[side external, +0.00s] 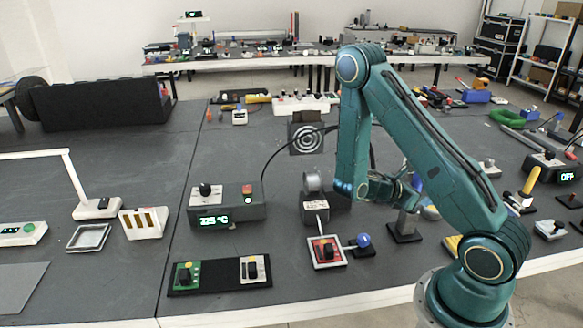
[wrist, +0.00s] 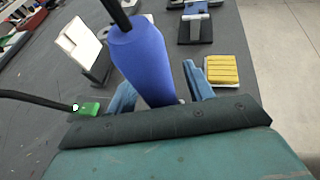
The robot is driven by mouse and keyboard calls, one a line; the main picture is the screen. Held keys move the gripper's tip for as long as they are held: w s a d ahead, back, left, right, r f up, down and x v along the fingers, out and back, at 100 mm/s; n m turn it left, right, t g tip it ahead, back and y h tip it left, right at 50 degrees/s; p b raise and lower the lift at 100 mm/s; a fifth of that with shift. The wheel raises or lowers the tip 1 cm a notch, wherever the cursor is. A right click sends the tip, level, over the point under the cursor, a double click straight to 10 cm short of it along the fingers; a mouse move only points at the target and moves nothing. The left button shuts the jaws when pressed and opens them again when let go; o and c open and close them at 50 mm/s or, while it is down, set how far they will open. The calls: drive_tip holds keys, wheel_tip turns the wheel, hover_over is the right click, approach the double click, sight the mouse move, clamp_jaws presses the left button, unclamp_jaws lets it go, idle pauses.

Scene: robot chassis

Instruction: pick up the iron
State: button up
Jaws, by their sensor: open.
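The iron (wrist: 143,60) shows in the wrist view as a thick blue handle with a black, narrower part at its upper end. My gripper (wrist: 158,88) is open, with one blue finger on each side of the handle. The lower end of the handle runs down behind the gripper's dark edge and is hidden. I cannot tell whether either finger touches it. In the side view my arm hides most of the gripper and the iron; a black cable arches from the temperature station (side external: 228,207) towards that spot.
A yellow sponge (wrist: 222,70) lies right of the fingers in the wrist view. A pale upright plate (wrist: 80,45) stands to the left. A red switch box (side external: 326,252) and a black board with switches (side external: 218,276) sit near the table front. The table's left part has bare room.

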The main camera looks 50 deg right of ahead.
drive_tip(key=c, duration=1)
drive_tip(key=shift+r, duration=0.1)
wheel_tip(320, 180, up, 20)
idle(0.7)
drive_tip(key=shift+w, duration=0.1)
idle(0.5)
